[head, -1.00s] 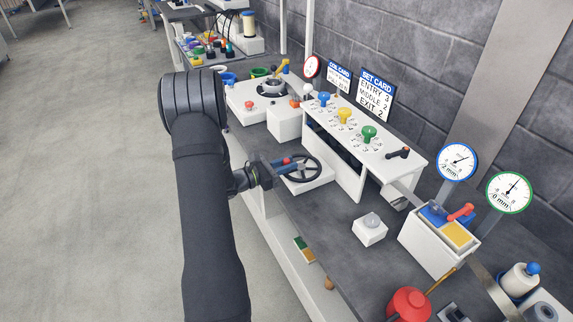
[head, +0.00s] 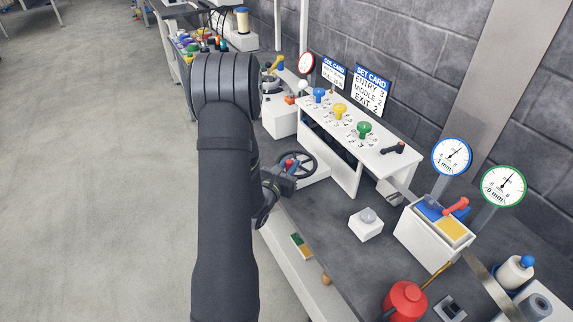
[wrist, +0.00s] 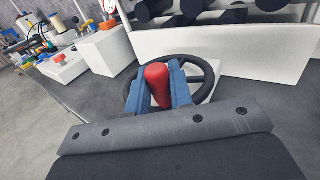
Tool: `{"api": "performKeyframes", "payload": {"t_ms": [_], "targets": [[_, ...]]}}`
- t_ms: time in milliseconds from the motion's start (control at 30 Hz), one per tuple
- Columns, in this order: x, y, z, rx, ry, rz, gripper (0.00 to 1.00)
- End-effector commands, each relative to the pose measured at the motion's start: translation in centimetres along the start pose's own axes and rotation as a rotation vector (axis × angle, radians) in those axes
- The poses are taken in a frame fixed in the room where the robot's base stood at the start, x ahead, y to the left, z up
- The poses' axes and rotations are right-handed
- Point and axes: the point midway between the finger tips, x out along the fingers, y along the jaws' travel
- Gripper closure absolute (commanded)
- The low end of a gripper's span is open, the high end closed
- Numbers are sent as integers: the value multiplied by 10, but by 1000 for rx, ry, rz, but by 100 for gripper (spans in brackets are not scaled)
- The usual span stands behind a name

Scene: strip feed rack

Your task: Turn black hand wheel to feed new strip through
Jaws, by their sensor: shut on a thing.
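The black hand wheel (head: 313,158) sits on a white block at the bench's front edge, and its rim also shows in the wrist view (wrist: 208,82). Its red handle (wrist: 158,84) stands between the blue fingers of my gripper (wrist: 159,88), which is shut on it. In the head view, my gripper (head: 287,170) is at the near left side of the wheel, partly hidden by my arm. The white feed rack (head: 352,130) with blue, yellow and green knobs stands behind the wheel. A grey metal piece (head: 391,191) shows at its right end; I cannot tell whether it is strip.
Blue-rimmed (head: 452,156) and green-rimmed (head: 503,186) dial gauges stand right, above a white box (head: 424,240) with a red lever. A set card (head: 371,90) stands behind the rack. A white block with a grey button (head: 366,225) and a red can (head: 406,301) are nearer.

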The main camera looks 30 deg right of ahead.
Motion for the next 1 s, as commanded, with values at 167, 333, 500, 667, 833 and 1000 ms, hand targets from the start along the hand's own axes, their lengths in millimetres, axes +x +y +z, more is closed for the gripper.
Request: {"api": "performKeyframes", "payload": {"t_ms": [167, 333, 500, 667, 833, 1000], "targets": [[1, -5, 0, 0, 0, 63, 100], [1, -6, 0, 0, 0, 99, 100], [1, -6, 0, 0, -1, 112, 100], [1, -6, 0, 0, -2, 112, 100], [1, -6, 1, 0, -2, 111, 76], [1, -6, 1, 0, -2, 112, 60]]}}
